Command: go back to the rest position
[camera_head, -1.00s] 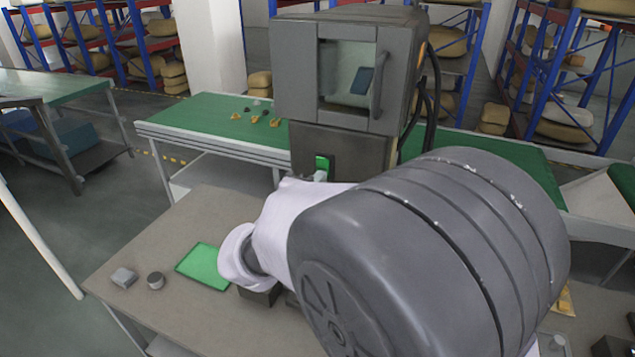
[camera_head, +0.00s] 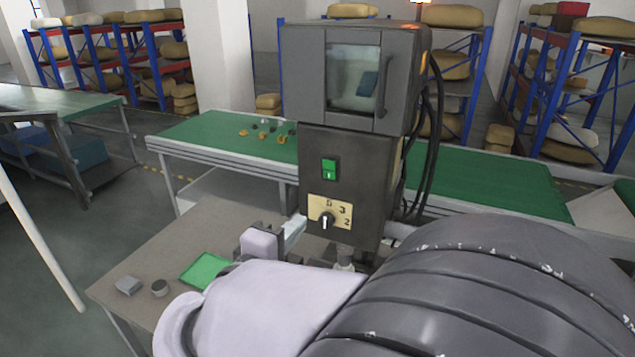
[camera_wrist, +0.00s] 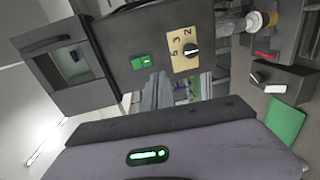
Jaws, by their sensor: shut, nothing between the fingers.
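My gripper (camera_head: 292,233) is partly in view beyond my pale wrist, in front of the lower part of the grey machine. It is shut with nothing in it, and its tips show only partly. In the wrist view its grey fingers (camera_wrist: 166,92) rise above my pale wrist body. The grey machine (camera_head: 306,70) has a windowed door with a bluish thing behind the glass. Below are a green switch (camera_head: 328,168) and a yellow dial plate (camera_head: 330,212) with a black knob. I cannot tell the gap between gripper and machine.
A green tray (camera_head: 203,270) lies on the brown table (camera_head: 215,220). A green-topped bench (camera_head: 215,133) with several small parts stands behind. My arm hides the table's right side.

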